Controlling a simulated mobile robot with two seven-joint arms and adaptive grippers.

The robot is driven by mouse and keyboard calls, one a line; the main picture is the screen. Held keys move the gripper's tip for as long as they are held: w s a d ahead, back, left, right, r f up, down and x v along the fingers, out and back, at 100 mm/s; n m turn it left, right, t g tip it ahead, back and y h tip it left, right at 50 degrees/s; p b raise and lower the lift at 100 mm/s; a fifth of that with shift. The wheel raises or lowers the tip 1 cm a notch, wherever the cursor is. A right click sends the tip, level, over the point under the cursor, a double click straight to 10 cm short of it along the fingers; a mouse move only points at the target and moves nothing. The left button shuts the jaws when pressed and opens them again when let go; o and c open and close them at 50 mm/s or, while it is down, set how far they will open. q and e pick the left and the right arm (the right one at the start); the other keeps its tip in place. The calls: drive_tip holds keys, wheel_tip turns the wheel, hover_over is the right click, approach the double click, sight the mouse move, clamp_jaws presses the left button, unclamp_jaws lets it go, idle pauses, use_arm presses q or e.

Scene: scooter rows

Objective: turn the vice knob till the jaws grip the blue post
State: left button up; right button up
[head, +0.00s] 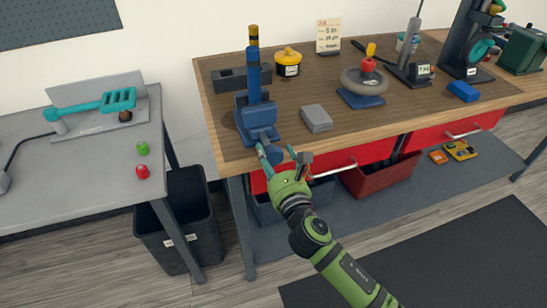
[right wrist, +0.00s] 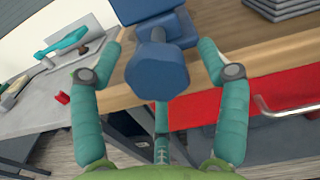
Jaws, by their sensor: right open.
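The blue vice (head: 258,122) stands at the left front corner of the wooden workbench. The upright blue post (head: 254,78) rises from it, with a dark and yellow part above; whether the jaws touch it is too small to tell. The round blue vice knob (right wrist: 158,72) faces me at the bench's front edge. My right gripper (head: 279,156) is open just in front of the vice. In the right wrist view its teal fingers stand to the left and right of the knob, with a third finger below, apart from it. My left gripper is out of view.
A grey block (head: 316,118) lies right of the vice, and a dark grey block (head: 240,78) behind it. A red drawer (head: 340,160) with a metal handle sits below the bench top. A black bin (head: 180,225) stands between the bench and the grey table (head: 90,185).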

drive_tip(key=c, duration=1.1)
drive_tip(key=shift+f+m, duration=0.1)
drive_tip(key=shift+m, duration=0.3)
